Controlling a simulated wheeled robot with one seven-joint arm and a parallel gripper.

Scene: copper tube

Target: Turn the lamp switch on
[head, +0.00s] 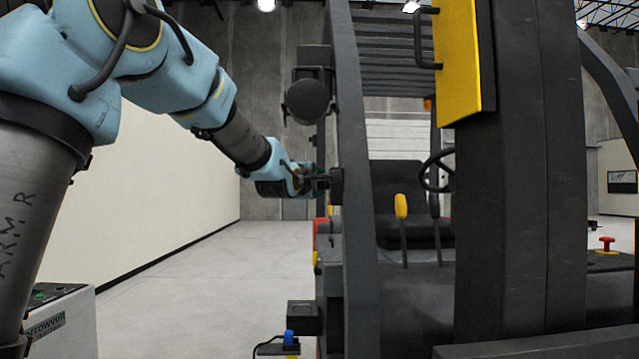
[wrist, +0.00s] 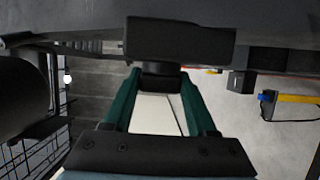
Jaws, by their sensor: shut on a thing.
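The lamp switch shows as a dark block (head: 336,187) on the front post of a forklift. In the wrist view its dark housing (wrist: 180,40) lies just past my fingertips, with a short dark knob below it. My gripper (head: 318,181) reaches the switch from the left. In the wrist view the green fingers of my gripper (wrist: 160,76) are closed on the knob, which they partly hide. I cannot tell which way the knob is turned. A round black lamp (head: 307,101) is mounted above the switch, and no glow shows on its visible side.
The dark forklift post (head: 357,250) stands right beside my gripper. A yellow panel (head: 458,60), a steering wheel (head: 424,172) and a yellow-topped lever (head: 401,206) are to the right. A dark box (head: 304,317) sticks out low. Open floor (head: 220,290) lies left.

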